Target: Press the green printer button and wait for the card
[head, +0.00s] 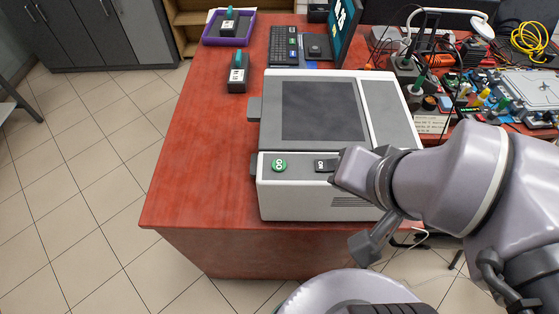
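The printer (390,105) is a white and grey box with a dark window on top, standing near the front of the red desk. The round green button (279,165) is on the left of its front panel, uncovered and with white marks on it. The end of my arm, with my gripper (352,170), is over the right part of the front panel, to the right of the green button and apart from it. I cannot make out its fingertips. No card shows at the printer; part of its front right is hidden by my arm.
A dark labelled switch (324,165) sits between the button and my arm. A small block with a green top (237,75) and a purple tray (231,40) stand behind left. A keyboard (285,45) and monitor (346,28) are behind. Cluttered electronics fill the right. The desk's left front is clear.

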